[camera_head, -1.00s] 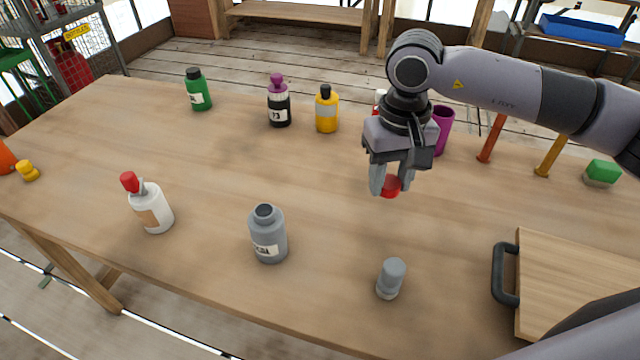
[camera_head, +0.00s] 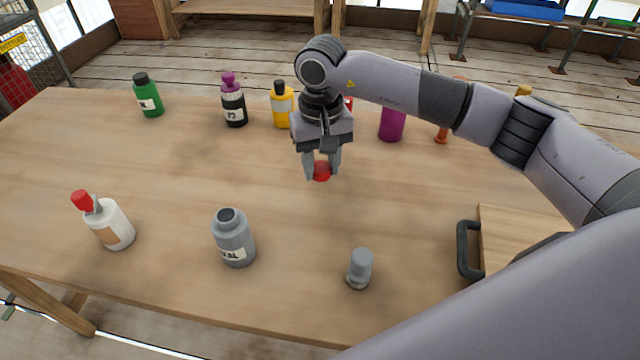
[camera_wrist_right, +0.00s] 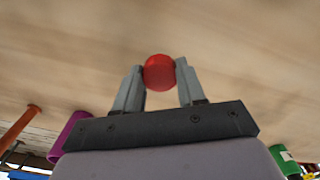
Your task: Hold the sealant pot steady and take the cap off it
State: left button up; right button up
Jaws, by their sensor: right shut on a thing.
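The grey sealant pot (camera_head: 233,240), with "EAL" readable on its label, stands upright near the table's front. My left gripper is not in view.
A small grey cylinder (camera_head: 359,268) stands right of the pot, and a white bottle with a red top (camera_head: 113,226) stands left. Green (camera_head: 149,98), black (camera_head: 234,110) and yellow (camera_head: 283,107) bottles and a purple cup (camera_head: 391,125) line the back. A handled board (camera_head: 510,232) lies right.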

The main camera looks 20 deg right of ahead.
aim_at(320, 199)
jog(key=shift+f, duration=3.25)
jog(key=shift+f, duration=0.2)
jog(key=o, duration=1.2)
jog(key=shift+c, duration=0.2)
jog(key=shift+r, duration=0.1)
notch_tip(320, 199, up, 12)
jog(key=shift+r+b, duration=0.15)
jog(key=shift+b, duration=0.3)
